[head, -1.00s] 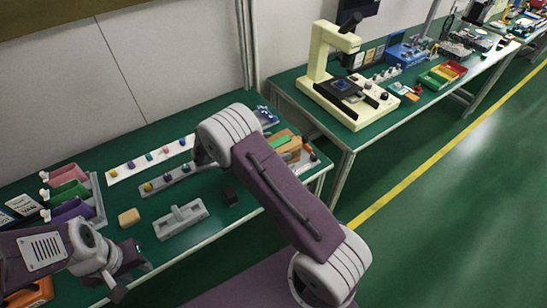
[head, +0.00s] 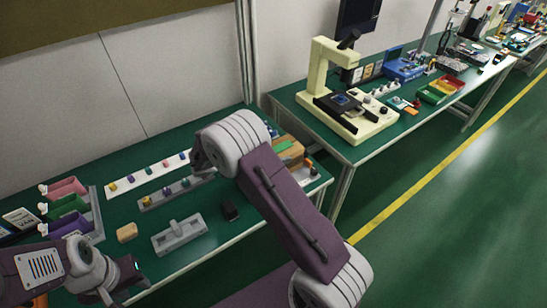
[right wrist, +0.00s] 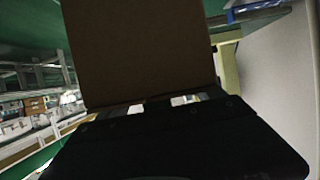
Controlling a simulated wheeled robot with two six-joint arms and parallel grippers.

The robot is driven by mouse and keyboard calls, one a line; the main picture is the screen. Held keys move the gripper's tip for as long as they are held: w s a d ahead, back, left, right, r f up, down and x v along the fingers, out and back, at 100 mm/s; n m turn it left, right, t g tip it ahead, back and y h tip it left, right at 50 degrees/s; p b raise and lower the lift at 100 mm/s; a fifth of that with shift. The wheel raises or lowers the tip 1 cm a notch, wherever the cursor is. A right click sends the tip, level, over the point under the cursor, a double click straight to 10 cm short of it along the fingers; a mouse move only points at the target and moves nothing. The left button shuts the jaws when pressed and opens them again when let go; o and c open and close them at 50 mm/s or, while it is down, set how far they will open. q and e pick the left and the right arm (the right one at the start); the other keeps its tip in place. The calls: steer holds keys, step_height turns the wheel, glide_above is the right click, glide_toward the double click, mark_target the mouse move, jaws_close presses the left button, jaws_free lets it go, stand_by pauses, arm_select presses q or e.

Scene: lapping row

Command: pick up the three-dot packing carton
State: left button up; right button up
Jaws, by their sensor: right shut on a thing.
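In the right wrist view a plain brown carton (right wrist: 138,50) fills the upper middle, held in my right gripper (right wrist: 155,106). The jaws are shut on it; no dots show on the face I see. In the head view my right forearm crosses the bench and hides the right gripper's tips. A brown box (head: 290,152) with a green top shows beyond that arm; I cannot tell if it is the held carton. My left gripper (head: 126,287) is low at the left, over the bench's front edge, with fingers apart and empty.
A cream machine (head: 345,100) stands on the farther bench.

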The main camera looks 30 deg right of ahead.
steer(key=s+d+r+b, duration=0.1)
steer(key=s+d+r, duration=0.5)
steer(key=s+d, duration=0.1)
steer(key=shift+s+d+r, duration=0.3)
steer(key=shift+d, duration=0.5)
